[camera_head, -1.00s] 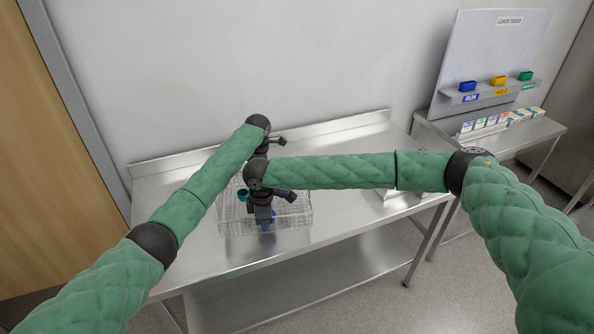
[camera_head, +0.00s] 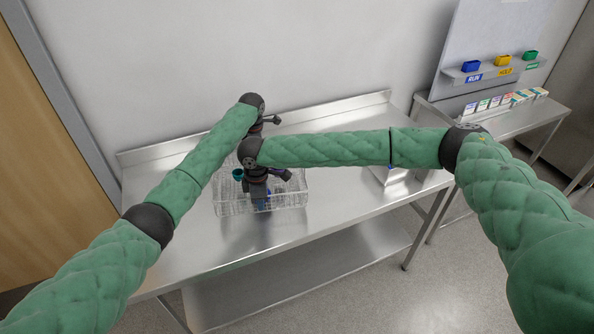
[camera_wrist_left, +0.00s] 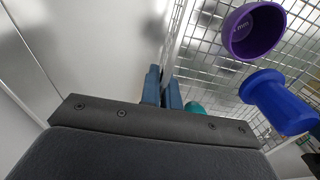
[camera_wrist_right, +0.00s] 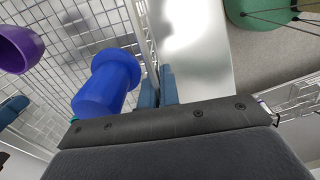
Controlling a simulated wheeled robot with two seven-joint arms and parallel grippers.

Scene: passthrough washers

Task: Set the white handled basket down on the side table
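The wire-mesh basket (camera_head: 292,200) is at the front left part of the long steel table (camera_head: 330,205); from this angle I cannot tell whether its base touches the top. It holds a purple cup (camera_wrist_left: 252,32), a blue flanged piece (camera_wrist_right: 106,82) and a teal piece (camera_head: 238,174). My right gripper (camera_wrist_right: 158,85) is closed on the basket's near wall. My left gripper (camera_wrist_left: 162,85) is closed at the opposite wall, its fingers close together along the wire. In the head view my right forearm and hand cover part of the basket.
A smaller steel table (camera_head: 500,125) at the right carries a row of small boxes (camera_head: 505,103) and a board with blue, yellow and green bins (camera_head: 503,61). A pale box (camera_head: 384,176) stands at the long table's right end, partly behind my right arm. The top between is clear.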

